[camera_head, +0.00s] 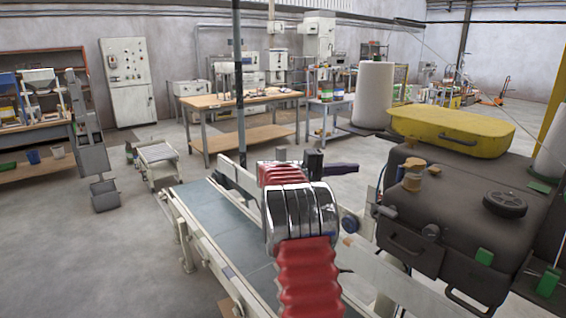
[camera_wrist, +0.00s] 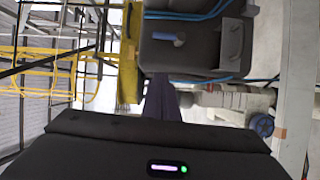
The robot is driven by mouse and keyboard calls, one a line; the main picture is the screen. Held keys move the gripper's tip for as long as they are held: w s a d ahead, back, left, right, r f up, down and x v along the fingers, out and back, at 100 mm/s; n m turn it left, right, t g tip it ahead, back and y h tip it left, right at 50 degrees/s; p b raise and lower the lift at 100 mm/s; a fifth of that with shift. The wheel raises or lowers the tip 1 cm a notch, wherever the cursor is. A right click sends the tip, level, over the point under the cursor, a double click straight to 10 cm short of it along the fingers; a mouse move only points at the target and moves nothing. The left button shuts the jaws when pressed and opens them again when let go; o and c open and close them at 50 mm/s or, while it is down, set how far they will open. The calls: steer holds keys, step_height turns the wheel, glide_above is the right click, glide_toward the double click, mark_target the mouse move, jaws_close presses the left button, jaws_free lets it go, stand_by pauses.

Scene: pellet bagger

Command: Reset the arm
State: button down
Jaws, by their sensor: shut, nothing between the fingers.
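My arm rises in the middle of the camera_head view, with red ribbed sleeves and a silver joint. My gripper (camera_head: 342,168) shows there as a small dark purple shape just beyond the joint, pointing right and partly hidden. In the wrist view my gripper (camera_wrist: 161,84) is a narrow dark shape at the centre, shut and holding nothing. The arm is bent and held above the conveyor's right side.
A grey conveyor belt (camera_head: 212,213) runs beneath my arm. A dark bulky machine with a yellow lid (camera_head: 452,130) stands close on the right, near a white roll (camera_head: 373,95). A wooden workbench (camera_head: 240,101) stands behind. Open floor lies at the left.

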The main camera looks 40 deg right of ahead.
step_height(320, 180, down, 10)
steer(key=a+n+t+y, duration=0.2)
steer(key=y, duration=0.1)
steer(key=s+a+f+n+t+y, duration=0.1)
steer(key=s+a+f+y, duration=0.15)
steer(key=a, duration=0.35)
steer(key=s+a+f+t+y, duration=0.1)
steer(key=a+f, duration=0.2)
steer(key=a, duration=0.2)
steer(key=s+a+n+t+y, duration=0.1)
steer(key=s+a+t+y, duration=0.2)
steer(key=a, duration=1.1)
steer(key=s+a+t+y, duration=0.2)
steer(key=a+y, duration=0.1)
steer(key=a, duration=1.1)
steer(key=s+a+r+n+t+y, duration=0.1)
steer(key=s+a, duration=0.3)
steer(key=a, duration=0.4)
steer(key=s+a+r+n+t+y, duration=0.1)
steer(key=s+a+r+t, duration=0.3)
steer(key=a, duration=0.4)
steer(key=shift+s+r+y, duration=0.2)
steer(key=shift+s+y, duration=0.25)
steer(key=shift+y, duration=0.1)
